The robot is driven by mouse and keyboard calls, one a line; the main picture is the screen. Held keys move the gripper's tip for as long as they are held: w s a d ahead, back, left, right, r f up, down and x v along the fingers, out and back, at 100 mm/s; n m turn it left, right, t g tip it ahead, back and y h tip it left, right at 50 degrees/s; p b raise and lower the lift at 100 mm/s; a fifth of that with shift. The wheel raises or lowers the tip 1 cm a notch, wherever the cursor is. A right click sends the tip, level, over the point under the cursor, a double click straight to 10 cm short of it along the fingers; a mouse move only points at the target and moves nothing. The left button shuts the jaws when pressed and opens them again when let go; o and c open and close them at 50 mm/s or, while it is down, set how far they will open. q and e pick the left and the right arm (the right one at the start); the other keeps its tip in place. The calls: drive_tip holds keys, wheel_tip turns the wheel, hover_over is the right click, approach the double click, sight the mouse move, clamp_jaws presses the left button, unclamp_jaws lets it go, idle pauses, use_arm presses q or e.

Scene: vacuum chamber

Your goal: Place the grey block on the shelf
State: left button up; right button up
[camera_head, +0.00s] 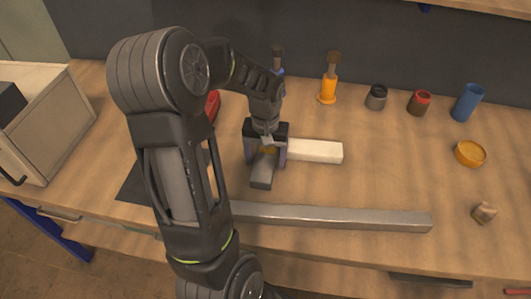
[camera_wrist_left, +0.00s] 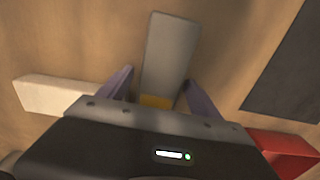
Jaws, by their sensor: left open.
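The grey block (camera_head: 261,179) lies on the wooden workbench near the middle, just left of a white block. In the left wrist view the grey block (camera_wrist_left: 171,50) lies lengthwise between the two fingers, with a yellow patch (camera_wrist_left: 157,101) at its near end. My left gripper (camera_head: 265,159) points down over the block with a finger on each side. It is open, and gaps show between the fingers and the block in the left wrist view (camera_wrist_left: 162,90). My right gripper is in neither view. A shelf edge (camera_head: 500,6) shows at the top right of the head view.
The white block (camera_head: 316,151) lies right of the gripper. A long grey bar (camera_head: 335,217) lies in front. A dark mat (camera_head: 138,183), a red object (camera_head: 212,105) and a box (camera_head: 50,128) are left. Orange tool (camera_head: 328,90), jars (camera_head: 376,97) and blue cup (camera_head: 467,102) stand behind.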

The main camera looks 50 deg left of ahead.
sight(265, 158)
use_arm(q)
wheel_tip(265, 158, up, 12)
drive_tip(key=shift+r, duration=0.15)
idle(0.3)
idle(0.6)
